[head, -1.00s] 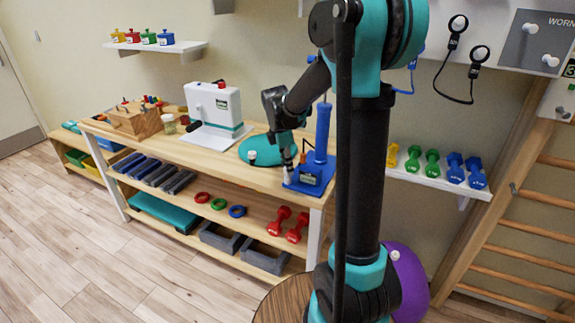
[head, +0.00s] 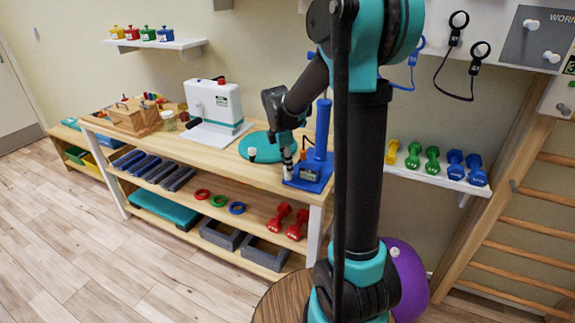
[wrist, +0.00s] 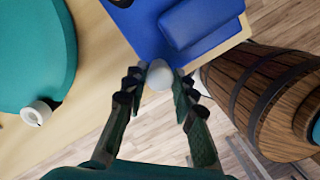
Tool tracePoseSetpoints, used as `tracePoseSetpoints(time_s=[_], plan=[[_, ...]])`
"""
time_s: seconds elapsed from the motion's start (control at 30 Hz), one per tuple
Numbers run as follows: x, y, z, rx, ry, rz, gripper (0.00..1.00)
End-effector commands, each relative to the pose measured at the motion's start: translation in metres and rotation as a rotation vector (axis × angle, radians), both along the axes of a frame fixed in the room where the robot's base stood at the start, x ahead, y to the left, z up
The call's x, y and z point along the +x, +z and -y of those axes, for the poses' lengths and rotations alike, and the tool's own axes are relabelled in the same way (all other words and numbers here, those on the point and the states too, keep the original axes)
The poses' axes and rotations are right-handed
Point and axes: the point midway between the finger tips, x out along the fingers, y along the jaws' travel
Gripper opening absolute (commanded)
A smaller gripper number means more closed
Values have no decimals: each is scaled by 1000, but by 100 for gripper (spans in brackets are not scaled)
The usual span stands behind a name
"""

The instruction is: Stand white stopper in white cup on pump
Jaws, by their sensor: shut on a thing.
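The blue pump (head: 310,178) stands at the right end of the wooden table, with an upright blue cylinder on its flat base. In the wrist view its blue base (wrist: 150,28) fills the top middle. My gripper (wrist: 157,88) points down at the base's near left corner, shut on a white rounded piece, which looks like the white stopper (wrist: 158,75). In the head view a white piece (head: 288,172) shows below the fingers at that corner. I cannot tell the white cup from the stopper there, nor whether the stopper is seated; the fingers and stopper hide what is below.
A teal disc (head: 258,147) lies left of the pump, with a small white hollow piece (wrist: 36,113) beside it. A white machine (head: 214,105) and wooden box (head: 133,118) stand farther left. A wooden barrel (wrist: 265,100) is off the table's edge.

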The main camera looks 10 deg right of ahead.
Motion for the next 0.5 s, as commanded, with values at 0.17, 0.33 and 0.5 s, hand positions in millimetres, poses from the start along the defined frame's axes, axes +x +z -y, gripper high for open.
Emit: tracePoseSetpoints(time_s=[0.17,0.33,0.5], plan=[[0,-2,0,0,0,0,7],[0,-5,0,0,0,0,7],[0,-6,0,0,0,0,35]])
